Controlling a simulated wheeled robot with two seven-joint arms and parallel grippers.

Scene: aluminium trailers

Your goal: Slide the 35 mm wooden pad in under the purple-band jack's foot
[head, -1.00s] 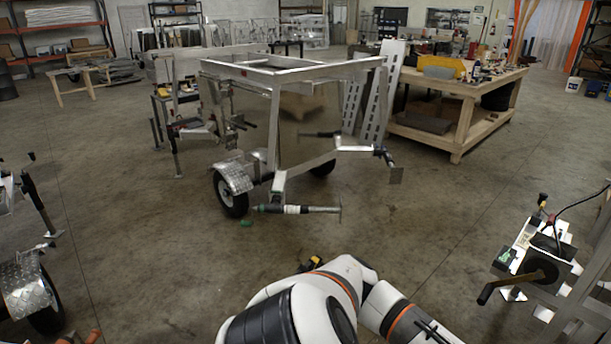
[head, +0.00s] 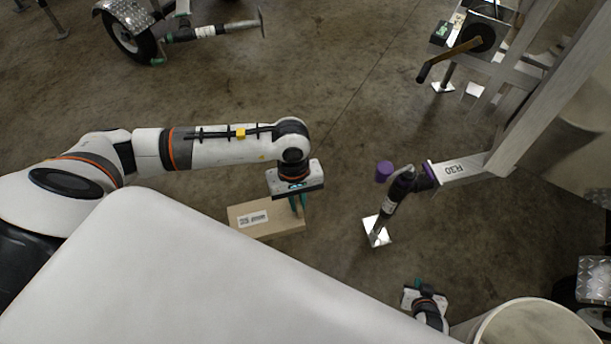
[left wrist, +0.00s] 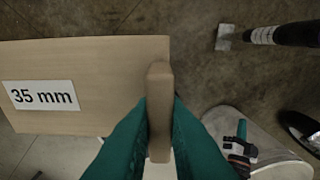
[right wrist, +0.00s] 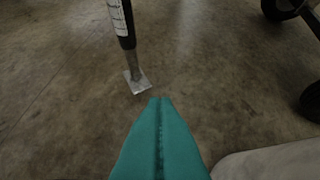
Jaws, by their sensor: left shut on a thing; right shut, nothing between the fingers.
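The 35 mm wooden pad (head: 278,229) is a pale board with a white label, left of the jack in the head view. My left gripper (head: 297,203) is shut on its upright wooden handle; the label reads 35 mm in the left wrist view (left wrist: 45,95). The purple-band jack (head: 402,186) stands upright to the right of the pad. Its square metal foot (head: 377,231) is apart from the pad, and also shows in the right wrist view (right wrist: 137,82). My right gripper (head: 420,287) is shut and empty, below the foot in the head view; its teal fingertips (right wrist: 160,100) touch.
Another trailer's wheel (head: 130,38) and jack (head: 215,30) are at the upper left. A crank handle (head: 450,58) sticks out at upper right. Bare concrete floor (head: 340,195) lies between pad and foot.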

